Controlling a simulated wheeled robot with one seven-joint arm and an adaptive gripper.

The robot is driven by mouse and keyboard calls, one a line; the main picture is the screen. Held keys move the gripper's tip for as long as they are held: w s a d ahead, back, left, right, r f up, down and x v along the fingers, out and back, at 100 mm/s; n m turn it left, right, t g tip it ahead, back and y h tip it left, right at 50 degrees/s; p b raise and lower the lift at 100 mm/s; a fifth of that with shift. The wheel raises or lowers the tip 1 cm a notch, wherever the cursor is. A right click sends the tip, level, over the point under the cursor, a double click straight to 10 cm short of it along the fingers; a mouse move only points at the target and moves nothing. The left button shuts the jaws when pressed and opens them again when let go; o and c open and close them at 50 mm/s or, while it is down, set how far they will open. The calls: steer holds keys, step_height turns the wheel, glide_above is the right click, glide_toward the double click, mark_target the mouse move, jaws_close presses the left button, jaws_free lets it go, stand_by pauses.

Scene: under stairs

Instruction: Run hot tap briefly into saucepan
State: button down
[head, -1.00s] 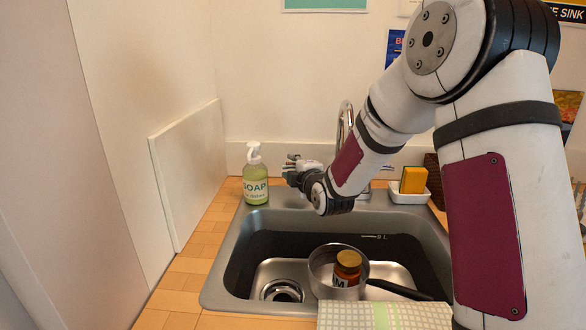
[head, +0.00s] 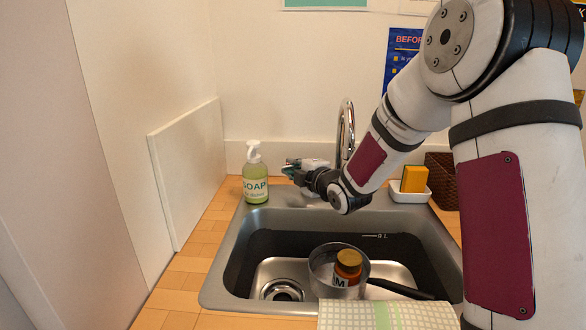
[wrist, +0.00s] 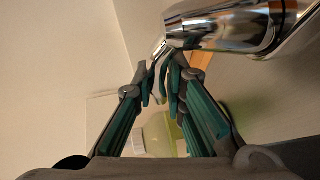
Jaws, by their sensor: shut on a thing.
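The chrome tap (head: 347,125) stands at the back of the sink, its arched spout visible beside my arm. In the wrist view, the tap body (wrist: 225,25) fills the top, and a thin chrome lever (wrist: 158,49) reaches down from it to my fingertips. My gripper (wrist: 163,80) is shut on that lever; in the head view my gripper (head: 289,169) is behind the sink, left of the spout. The grey saucepan (head: 321,262) sits in the sink with an amber, orange-lidded jar (head: 347,268) inside it. I see no water running.
A green soap bottle (head: 256,180) stands close left of my gripper. A yellow sponge (head: 414,178) sits in a white dish (head: 408,195) at right. A checked cloth (head: 350,314) hangs at the front edge. A wall is left.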

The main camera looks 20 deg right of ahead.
steer(key=shift+s+d+n+g+y+p, duration=0.1)
steer(key=shift+s+n+g+y+p, duration=0.4)
steer(key=shift+n+y, duration=0.55)
steer(key=shift+s+n+g+y+p, duration=0.3)
steer(key=shift+n+g+y, duration=0.45)
steer(key=shift+y, duration=0.55)
steer(key=shift+s+d+n+g+y+p, duration=0.1)
steer(key=shift+s+n+g+y+p, duration=0.4)
steer(key=shift+n+y, duration=0.6)
steer(key=shift+g, duration=0.25)
steer(key=c, duration=1.6)
jaws_free()
steer(key=v, duration=1.1)
steer(key=shift+s+d, duration=0.25)
steer(key=shift+d, duration=0.1)
steer(key=shift+f, duration=0.1)
